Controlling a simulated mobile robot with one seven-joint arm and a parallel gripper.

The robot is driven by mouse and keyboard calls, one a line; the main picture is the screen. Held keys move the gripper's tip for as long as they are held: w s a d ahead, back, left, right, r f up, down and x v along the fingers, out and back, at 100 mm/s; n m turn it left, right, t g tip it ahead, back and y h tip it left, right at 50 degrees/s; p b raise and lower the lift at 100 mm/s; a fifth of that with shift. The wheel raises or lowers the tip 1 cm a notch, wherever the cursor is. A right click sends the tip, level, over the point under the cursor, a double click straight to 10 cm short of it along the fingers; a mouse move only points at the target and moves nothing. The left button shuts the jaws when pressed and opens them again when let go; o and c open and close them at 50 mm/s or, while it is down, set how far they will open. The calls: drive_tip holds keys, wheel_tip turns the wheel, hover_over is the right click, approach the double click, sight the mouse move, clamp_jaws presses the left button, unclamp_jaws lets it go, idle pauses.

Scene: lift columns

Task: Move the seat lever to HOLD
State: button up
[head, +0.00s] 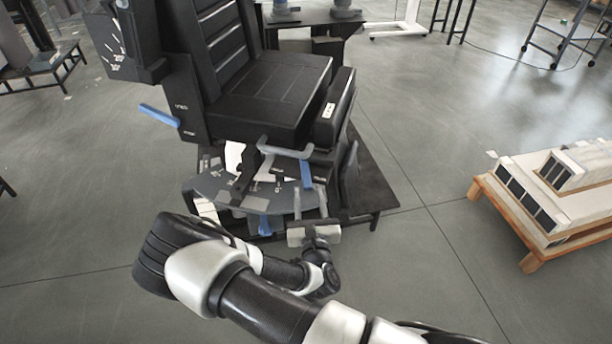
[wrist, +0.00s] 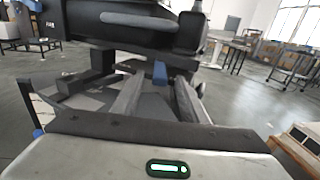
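A black seat (head: 270,95) stands on a dark base. A blue lever (head: 307,173) hangs under its front edge, beside a grey bar handle (head: 285,150). More blue handles show at the seat's left side (head: 160,115) and under the grey marked plate (head: 264,226). I cannot read a HOLD mark. My gripper (head: 309,190) is open, just below the hanging lever. In the wrist view its fingers (wrist: 158,90) are spread, and the blue lever (wrist: 160,72) shows between their tips, apparently just beyond them. Contact cannot be made out.
The grey marked plate (head: 240,190) lies left of my gripper, close to it. The seat base's dark platform (head: 372,185) is at the right. A wooden pallet with pale blocks (head: 540,190) stands far right. The floor between is clear.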

drive_tip(key=b, duration=0.2)
approach(304, 161)
drive_tip(key=w, duration=0.4)
drive_tip(key=shift+w+a, duration=0.3)
drive_tip(key=shift+w, duration=0.1)
clamp_jaws()
